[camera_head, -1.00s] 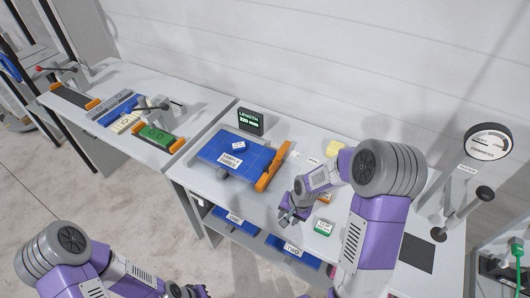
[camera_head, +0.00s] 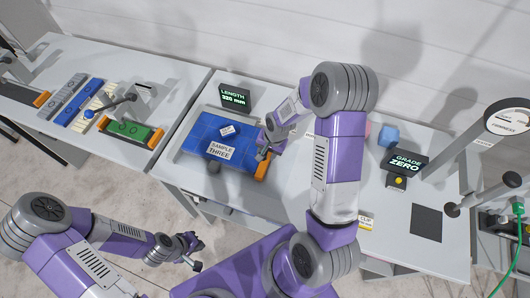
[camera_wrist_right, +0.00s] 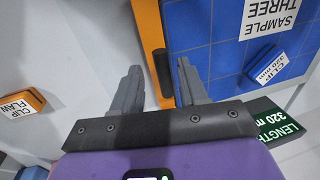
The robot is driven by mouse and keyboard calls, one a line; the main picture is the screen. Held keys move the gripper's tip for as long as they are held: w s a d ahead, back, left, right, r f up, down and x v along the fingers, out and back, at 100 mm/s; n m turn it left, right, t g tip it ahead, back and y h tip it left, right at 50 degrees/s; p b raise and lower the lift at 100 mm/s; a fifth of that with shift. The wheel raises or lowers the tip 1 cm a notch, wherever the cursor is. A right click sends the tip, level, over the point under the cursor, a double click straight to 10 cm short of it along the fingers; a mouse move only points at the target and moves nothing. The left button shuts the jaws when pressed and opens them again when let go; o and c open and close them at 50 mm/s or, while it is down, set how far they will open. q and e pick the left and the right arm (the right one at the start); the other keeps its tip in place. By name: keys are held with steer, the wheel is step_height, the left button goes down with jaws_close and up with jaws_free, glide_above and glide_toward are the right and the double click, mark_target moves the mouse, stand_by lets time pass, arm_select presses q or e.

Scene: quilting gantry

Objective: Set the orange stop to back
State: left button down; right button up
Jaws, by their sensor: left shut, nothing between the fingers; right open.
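The orange stop (camera_head: 262,168) is a bar along the right edge of the blue gridded board (camera_head: 200,127) labelled SAMPLE THREE. My right arm partly hides it. In the right wrist view, the orange stop (camera_wrist_right: 150,22) carries a dark upright knob (camera_wrist_right: 162,76). My right gripper (camera_head: 262,153) is at the stop. In its wrist view the right gripper (camera_wrist_right: 159,66) is open, with one finger on each side of the knob; I cannot tell whether they touch it. My left gripper (camera_head: 193,251) is shut and empty, in front of the table.
The LENGTH display (camera_head: 235,98), reading 320 mm, stands behind the board. A GRADE ZERO display (camera_head: 407,164) and a blue block (camera_head: 388,135) are to the right. An orange CLIP FLAW block (camera_wrist_right: 22,101) lies beside the stop. A second table (camera_head: 60,55) is at left.

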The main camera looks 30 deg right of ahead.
steer(key=shift+w+a+f, duration=0.1)
steer(key=shift+w+f, duration=0.05)
steer(key=shift+f, duration=0.4)
steer(key=shift+w+a+f, duration=0.1)
steer(key=shift+w+f, duration=0.05)
steer(key=shift+f, duration=0.4)
jaws_close()
